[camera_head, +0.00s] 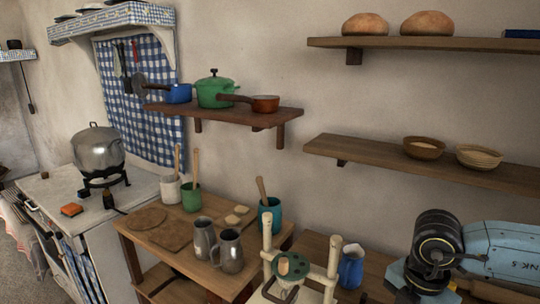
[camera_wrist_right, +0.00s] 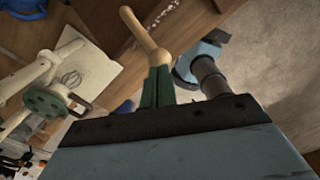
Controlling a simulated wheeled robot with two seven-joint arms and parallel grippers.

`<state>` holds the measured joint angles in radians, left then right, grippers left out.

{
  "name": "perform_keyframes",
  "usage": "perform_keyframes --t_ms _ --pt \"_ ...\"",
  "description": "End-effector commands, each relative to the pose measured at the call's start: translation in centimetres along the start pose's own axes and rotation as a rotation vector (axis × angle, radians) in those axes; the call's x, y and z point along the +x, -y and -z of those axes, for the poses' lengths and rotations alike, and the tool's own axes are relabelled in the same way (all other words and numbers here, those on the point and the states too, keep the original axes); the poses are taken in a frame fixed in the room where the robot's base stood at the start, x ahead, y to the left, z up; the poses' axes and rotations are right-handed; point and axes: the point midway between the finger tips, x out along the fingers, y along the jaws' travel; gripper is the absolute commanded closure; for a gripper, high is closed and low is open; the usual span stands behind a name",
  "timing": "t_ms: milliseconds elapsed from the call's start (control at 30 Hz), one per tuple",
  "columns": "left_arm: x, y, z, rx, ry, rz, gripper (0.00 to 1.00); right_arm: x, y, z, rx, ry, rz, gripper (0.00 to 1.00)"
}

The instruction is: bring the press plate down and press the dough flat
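The press stands at the bottom middle of the head view, with two cream posts (camera_head: 332,268) and a round green part (camera_head: 285,264) between them. In the right wrist view the green part (camera_wrist_right: 45,101) and a cream board (camera_wrist_right: 88,72) with a dark looped shape show at the left. My right gripper (camera_wrist_right: 158,70) has green fingers close together, with a tan wooden handle (camera_wrist_right: 140,30) at their tips, seemingly gripped. Whether the handle joins the press cannot be told. I cannot make out the dough or the plate's height. My left gripper is out of view.
Two metal mugs (camera_head: 231,250), a teal pot (camera_head: 270,214) and flat boards (camera_head: 172,233) stand on the wooden table left of the press. A blue jug (camera_head: 351,266) stands close to its right. Wall shelves (camera_head: 420,166) hang above.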

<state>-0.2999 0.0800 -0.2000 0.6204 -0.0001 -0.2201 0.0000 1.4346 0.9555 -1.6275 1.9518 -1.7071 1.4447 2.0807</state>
Motion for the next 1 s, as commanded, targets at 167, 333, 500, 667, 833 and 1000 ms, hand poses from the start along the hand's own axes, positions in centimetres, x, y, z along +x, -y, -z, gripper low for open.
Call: perform_keyframes --t_ms 167,333,500,667,833,1000 --pt "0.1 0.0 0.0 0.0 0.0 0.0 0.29 0.1 0.0 0.0 0.0 0.0 0.0 1.0" --pt "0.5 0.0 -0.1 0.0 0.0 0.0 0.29 0.5 0.0 0.0 0.0 0.0 0.001 1.0" --pt "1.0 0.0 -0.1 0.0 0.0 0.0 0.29 1.0 0.0 0.0 0.0 0.0 0.0 1.0" --pt "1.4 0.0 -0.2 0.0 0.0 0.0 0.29 1.5 0.0 0.0 0.0 0.0 0.0 1.0" --pt "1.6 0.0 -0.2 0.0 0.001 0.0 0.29 1.6 0.0 0.0 0.0 0.0 0.0 1.0" --pt "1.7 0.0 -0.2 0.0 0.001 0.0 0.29 1.9 0.0 0.0 0.0 0.0 0.0 1.0"
